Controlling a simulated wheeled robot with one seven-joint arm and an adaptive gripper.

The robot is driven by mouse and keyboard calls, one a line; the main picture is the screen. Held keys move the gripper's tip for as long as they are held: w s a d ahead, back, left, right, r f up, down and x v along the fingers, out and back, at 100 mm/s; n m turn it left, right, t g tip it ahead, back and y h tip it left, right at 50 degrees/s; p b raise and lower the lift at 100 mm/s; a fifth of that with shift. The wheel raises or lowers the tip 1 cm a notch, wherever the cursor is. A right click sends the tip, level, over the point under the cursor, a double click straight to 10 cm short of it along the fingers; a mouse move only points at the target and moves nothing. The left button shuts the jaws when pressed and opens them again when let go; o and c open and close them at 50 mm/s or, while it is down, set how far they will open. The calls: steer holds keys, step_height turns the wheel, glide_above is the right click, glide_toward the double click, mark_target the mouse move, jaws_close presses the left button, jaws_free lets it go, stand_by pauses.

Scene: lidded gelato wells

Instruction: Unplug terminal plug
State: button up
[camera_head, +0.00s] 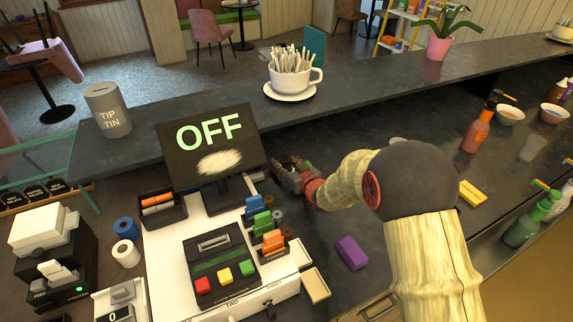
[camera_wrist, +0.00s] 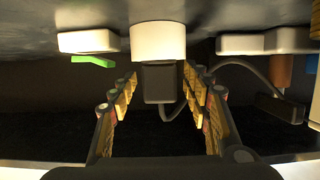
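A dark block with a thin cable, which looks like the terminal plug (camera_wrist: 158,84), sits against a white cylindrical part (camera_wrist: 158,42) in the wrist view. My gripper (camera_wrist: 160,76) is open, with one finger on each side of the block. Narrow gaps seem to show between the fingers and the block. In the head view my gripper (camera_head: 290,172) is low behind the right edge of the terminal screen (camera_head: 210,145), which reads OFF. The plug cannot be made out in the head view. The terminal base (camera_head: 170,250) is white with red, yellow and green buttons.
Blue, green and orange blocks (camera_head: 265,225) line the terminal's right side. A purple block (camera_head: 351,253) and a yellow sponge-like block (camera_head: 472,193) lie on the dark counter. A cup of sticks (camera_head: 290,78) stands on the raised ledge. Another cable (camera_wrist: 245,64) hangs at right in the wrist view.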

mark_target(286, 159)
steer(key=c, duration=1)
steer(key=shift+c, duration=0.5)
steer(key=shift+r+p, duration=0.35)
steer(key=shift+r, duration=0.45)
steer(key=shift+r+p, duration=1.1)
steer(key=shift+r, duration=0.9)
